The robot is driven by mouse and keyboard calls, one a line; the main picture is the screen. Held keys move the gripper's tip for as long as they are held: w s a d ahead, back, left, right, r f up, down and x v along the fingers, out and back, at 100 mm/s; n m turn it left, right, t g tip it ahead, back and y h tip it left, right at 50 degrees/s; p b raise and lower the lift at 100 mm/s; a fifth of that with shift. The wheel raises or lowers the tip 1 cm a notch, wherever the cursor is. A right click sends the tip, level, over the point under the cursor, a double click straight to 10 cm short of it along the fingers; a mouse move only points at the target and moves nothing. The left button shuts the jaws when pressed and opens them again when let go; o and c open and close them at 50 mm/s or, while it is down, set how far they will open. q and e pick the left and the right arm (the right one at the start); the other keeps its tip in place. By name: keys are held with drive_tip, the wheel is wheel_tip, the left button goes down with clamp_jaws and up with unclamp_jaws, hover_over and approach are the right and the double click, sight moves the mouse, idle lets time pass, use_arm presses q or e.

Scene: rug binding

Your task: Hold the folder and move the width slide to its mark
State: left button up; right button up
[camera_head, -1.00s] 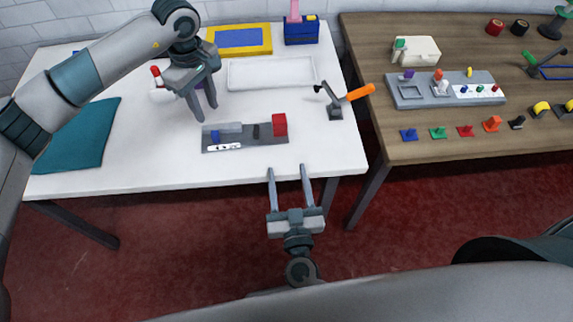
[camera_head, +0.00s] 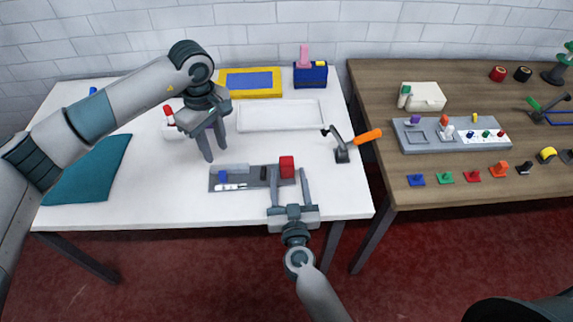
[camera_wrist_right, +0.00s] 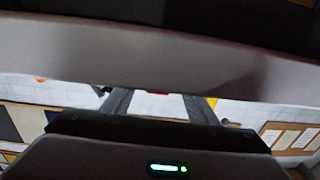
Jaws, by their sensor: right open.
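The folder appears to be a flat dark grey plate (camera_head: 243,180) on the white table. It carries a light grey bar, a small blue piece (camera_head: 222,175), a white marked strip (camera_head: 229,187), a black piece and a red block (camera_head: 287,166) at its right end. I cannot tell for sure which piece is the width slide. My left gripper (camera_head: 214,153) is open and empty, with its fingers pointing down just behind the plate's left end. My right gripper (camera_head: 289,172) is open at the table's front edge, its fingertips around or just before the red block; contact is unclear.
An orange-handled lever (camera_head: 367,136) stands right of the plate. A white tray (camera_head: 281,128) lies behind it, and a teal cloth (camera_head: 88,172) lies at left. A brown table (camera_head: 450,190) with several small parts stands right. The right wrist view is mostly blocked by my own parts.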

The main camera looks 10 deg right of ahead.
drive_tip(key=shift+w+d, duration=0.2)
drive_tip(key=shift+w, duration=2.2)
clamp_jaws()
use_arm(q)
drive_tip(key=shift+o, duration=0.6)
wheel_tip(320, 180, up, 2)
drive_tip(key=m, duration=1)
